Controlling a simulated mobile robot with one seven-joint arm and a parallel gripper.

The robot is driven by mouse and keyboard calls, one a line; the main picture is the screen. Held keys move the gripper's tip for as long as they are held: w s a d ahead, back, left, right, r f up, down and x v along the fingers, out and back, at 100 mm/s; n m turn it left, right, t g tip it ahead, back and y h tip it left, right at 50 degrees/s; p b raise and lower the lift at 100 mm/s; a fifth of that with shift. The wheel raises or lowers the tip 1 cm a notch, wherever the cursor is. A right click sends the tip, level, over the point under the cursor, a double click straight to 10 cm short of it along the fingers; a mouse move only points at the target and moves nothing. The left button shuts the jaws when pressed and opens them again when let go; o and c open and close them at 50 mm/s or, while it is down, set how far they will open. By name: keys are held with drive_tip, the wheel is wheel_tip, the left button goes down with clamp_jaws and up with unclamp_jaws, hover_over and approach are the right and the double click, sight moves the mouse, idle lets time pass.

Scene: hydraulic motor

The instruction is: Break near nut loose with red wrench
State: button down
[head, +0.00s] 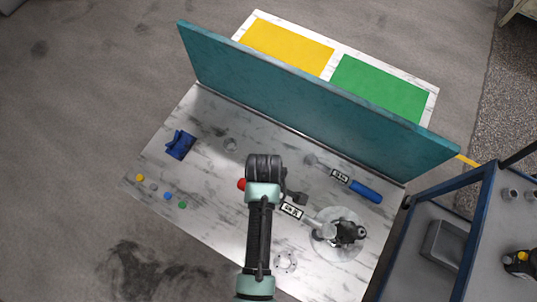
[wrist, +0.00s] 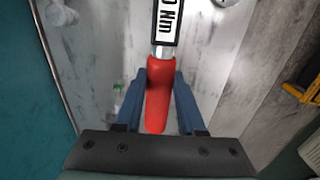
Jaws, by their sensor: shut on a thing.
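The red wrench has a red handle (wrist: 157,98) and a white torque label (head: 291,210). My gripper (wrist: 161,78) is shut on the red handle, one blue finger on each side. In the head view my arm covers most of the handle, and only a bit of red shows to its left. The wrench's metal end reaches right to the hydraulic motor (head: 347,233), which stands on a round plate (head: 334,252). I cannot tell whether the wrench end is around the near nut or only beside it. The nut itself is too small to make out.
A blue-handled wrench (head: 366,191) lies behind, near the teal panel (head: 310,95). A blue object (head: 180,145) and several small coloured pieces (head: 167,196) lie at the left. A blue-framed cabinet (head: 440,235) stands close at the right. The table's left middle is clear.

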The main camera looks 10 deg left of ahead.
drive_tip(key=shift+w+a+f+b, duration=0.1)
drive_tip(key=shift+w+f+b, duration=0.1)
drive_tip(key=shift+f+b, duration=0.55)
wheel_tip(320, 180, down, 4)
drive_tip(key=b, duration=0.3)
drive_tip(key=shift+s+r+b, duration=0.1)
drive_tip(key=shift+r+b, duration=0.1)
drive_tip(key=shift+b, duration=0.15)
drive_tip(key=shift+r+p, duration=0.1)
drive_tip(key=shift+p, duration=0.25)
drive_tip(key=shift+f, duration=0.35)
drive_tip(key=shift+p, duration=0.3)
drive_tip(key=shift+f+b, duration=0.5)
drive_tip(key=shift+f, duration=0.2)
drive_tip(key=shift+s+f, duration=0.2)
drive_tip(key=shift+f, duration=0.2)
idle(0.5)
drive_tip(key=shift+s, duration=0.1)
